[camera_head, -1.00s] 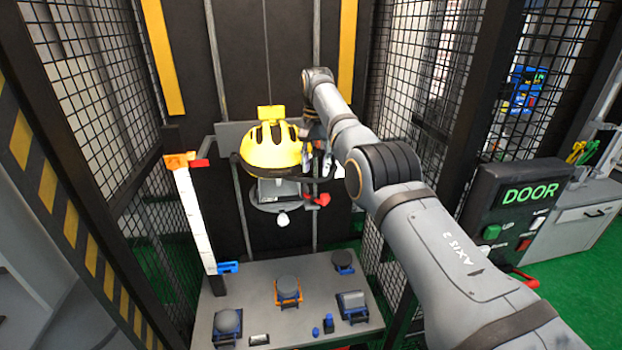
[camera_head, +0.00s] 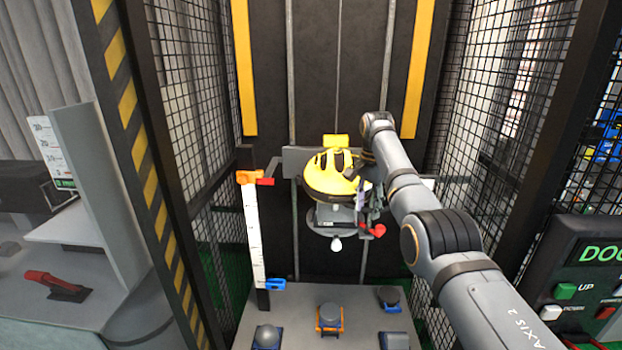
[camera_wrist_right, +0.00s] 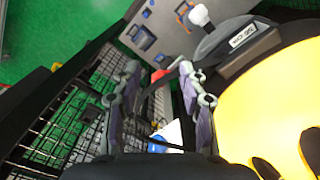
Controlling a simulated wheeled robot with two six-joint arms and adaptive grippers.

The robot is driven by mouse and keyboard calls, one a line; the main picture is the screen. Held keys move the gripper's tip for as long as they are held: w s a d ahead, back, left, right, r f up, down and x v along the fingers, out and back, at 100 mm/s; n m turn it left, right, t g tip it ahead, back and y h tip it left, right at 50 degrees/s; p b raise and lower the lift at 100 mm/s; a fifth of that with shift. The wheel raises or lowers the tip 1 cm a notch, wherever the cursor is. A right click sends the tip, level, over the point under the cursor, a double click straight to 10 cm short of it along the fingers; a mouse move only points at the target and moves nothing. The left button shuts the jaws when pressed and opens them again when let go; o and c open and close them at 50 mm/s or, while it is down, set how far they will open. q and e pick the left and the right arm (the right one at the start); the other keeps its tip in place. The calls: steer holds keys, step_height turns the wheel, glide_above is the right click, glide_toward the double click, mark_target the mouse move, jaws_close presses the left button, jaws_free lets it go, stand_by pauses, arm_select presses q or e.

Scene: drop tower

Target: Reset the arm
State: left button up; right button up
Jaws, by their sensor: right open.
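My right arm (camera_head: 445,240) reaches in from the lower right toward the drop tower. My right gripper (camera_head: 364,200) is at the right side of the yellow helmet (camera_head: 330,178), partly hidden by the arm and dark parts there. In the right wrist view the gripper (camera_wrist_right: 158,88) is open, its two fingers apart with nothing held between them. The yellow helmet (camera_wrist_right: 275,105) fills the right side of that view, beside the right finger. Whether the gripper touches it I cannot tell. My left gripper is not in view.
Mesh walls enclose the tower on both sides. A grey base plate (camera_head: 295,305) with several round-topped pieces lies below the helmet. A white scale (camera_head: 252,235) stands left. The door panel (camera_head: 590,270) is at the right edge, and a counter with a red-handled tool (camera_head: 55,283) is at left.

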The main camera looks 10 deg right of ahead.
step_height(320, 180, down, 14)
steer(key=s+f+n+h, duration=0.1)
steer(key=n, duration=0.2)
steer(key=s+a+f+n+t, duration=0.2)
steer(key=s+f+n, duration=0.2)
steer(key=s+f, duration=0.7)
steer(key=s+a+n+t, duration=0.1)
steer(key=s+a+n, duration=0.25)
steer(key=s, duration=0.85)
steer(key=s+a+n+t, duration=0.15)
steer(key=s+n, duration=0.25)
steer(key=s, duration=0.8)
steer(key=s+d+f+g+b, duration=0.1)
steer(key=s+f, duration=0.1)
steer(key=f, duration=1.4)
steer(key=s+d+f+g+b, duration=0.1)
steer(key=f+b, duration=0.1)
steer(key=f, duration=1.4)
steer(key=s+f+g+b, duration=0.1)
steer(key=s+f, duration=1.5)
steer(key=s, duration=0.1)
steer(key=shift+s+d+m, duration=0.25)
steer(key=shift+d+m, duration=0.2)
